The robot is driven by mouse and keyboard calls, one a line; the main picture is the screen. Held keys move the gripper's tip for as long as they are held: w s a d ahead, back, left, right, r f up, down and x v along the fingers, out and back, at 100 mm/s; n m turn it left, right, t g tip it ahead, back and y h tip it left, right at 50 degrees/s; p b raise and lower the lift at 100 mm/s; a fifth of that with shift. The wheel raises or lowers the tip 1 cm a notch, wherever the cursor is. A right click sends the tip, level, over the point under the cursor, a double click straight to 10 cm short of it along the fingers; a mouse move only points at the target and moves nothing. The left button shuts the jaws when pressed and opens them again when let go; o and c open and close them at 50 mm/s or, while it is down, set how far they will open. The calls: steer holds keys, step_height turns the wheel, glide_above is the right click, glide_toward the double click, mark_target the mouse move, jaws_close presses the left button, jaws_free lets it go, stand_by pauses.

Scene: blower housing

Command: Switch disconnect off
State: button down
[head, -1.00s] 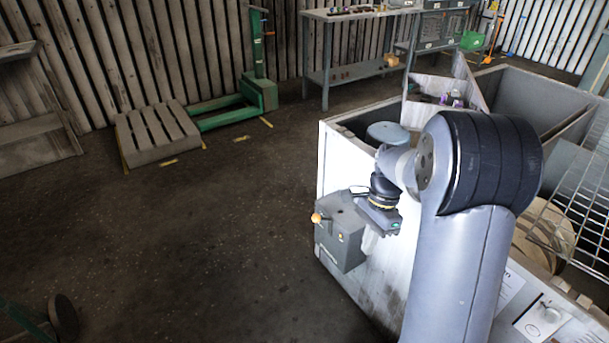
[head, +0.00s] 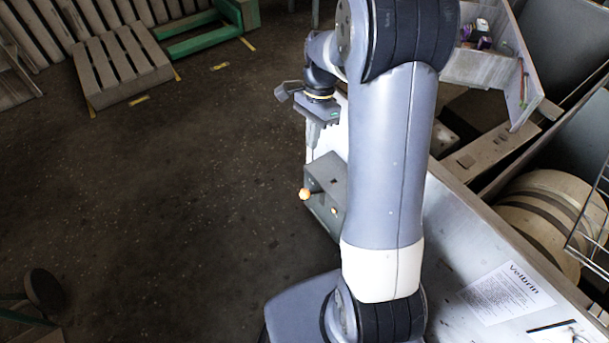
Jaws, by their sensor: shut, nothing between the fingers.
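The disconnect is a grey box (head: 334,172) on the side of the white housing, partly hidden behind my arm. Its lever ends in an orange knob (head: 305,194) that sticks out to the left of the box. A small orange spot shows on the box face. I cannot tell which switch position the lever is in. My gripper (head: 313,142) is shut and empty. It points down and appears above the box and knob in the picture, apart from the knob. Its fingertips are small and hard to make out.
The white housing (head: 470,240) runs along the right, with a printed sheet (head: 507,292) on it and wooden reels (head: 545,215) beyond. The floor left of the disconnect is clear.

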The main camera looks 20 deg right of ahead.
mark_target(303, 190)
steer(key=b+x, duration=0.2)
steer(key=x, duration=1.2)
steer(key=shift+w, duration=0.1)
steer(key=shift+a+f+h+b, duration=0.35)
steer(key=shift+a+f+h, duration=0.05)
steer(key=shift+a+f, duration=0.15)
steer(key=a+f+t+h+b, duration=0.1)
steer(key=f+h+b, duration=0.2)
steer(key=f+b, duration=0.5)
steer(key=s+a+f+t+h+b, duration=0.1)
steer(key=f+h+b, duration=0.3)
steer(key=f+b, duration=0.5)
steer(key=a+b, duration=0.1)
steer(key=b, duration=0.4)
steer(key=shift+s+a+m+t, duration=0.25)
steer(key=shift+m+t, duration=0.15)
steer(key=shift+d+h, duration=0.1)
steer(key=shift+h, duration=0.2)
